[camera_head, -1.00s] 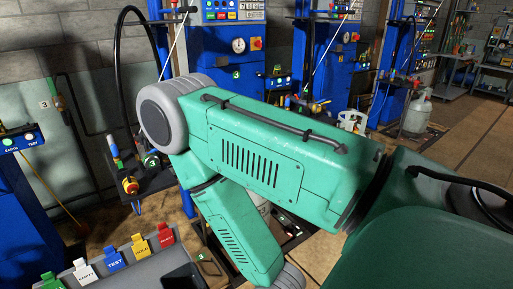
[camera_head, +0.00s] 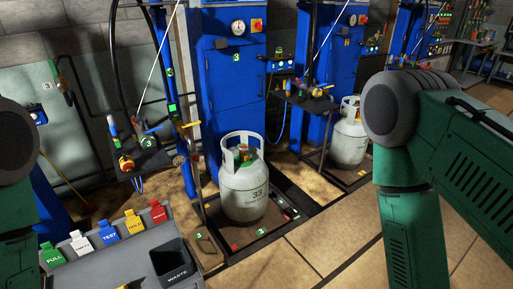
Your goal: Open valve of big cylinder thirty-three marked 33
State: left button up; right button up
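The big cylinder marked 33 (camera_head: 246,192) is a pale grey-white gas bottle standing upright on a low scale platform (camera_head: 230,245) in front of a blue cabinet. Its collar (camera_head: 229,151) rings the top; the valve inside is small and partly hidden by the collar, and I cannot tell how it is set. My green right arm fills the right side and a part of my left arm shows at the left edge. Neither gripper is in the picture, and nothing of mine touches the cylinder.
A second cylinder (camera_head: 348,142) stands behind to the right. A grey console with coloured tags (camera_head: 134,222) and a waste bin (camera_head: 176,265) is at the front left. A hose fixture (camera_head: 148,150) hangs left of the cylinder. Tiled floor (camera_head: 310,250) lies open at front right.

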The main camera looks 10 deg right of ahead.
aim_at(242, 146)
jog(key=z, duration=0.2)
jog(key=i+l+u, duration=0.15)
jog(key=i+l, duration=0.4)
jog(key=i, duration=0.15)
jog(key=i+l+u, duration=0.1)
jog(key=i+l, duration=0.5)
jog(key=i+l+u, duration=0.15)
jog(key=i+l, duration=0.5)
jog(key=i+l+u, duration=0.1)
jog(key=i+l, duration=0.45)
jog(key=l, duration=0.3)
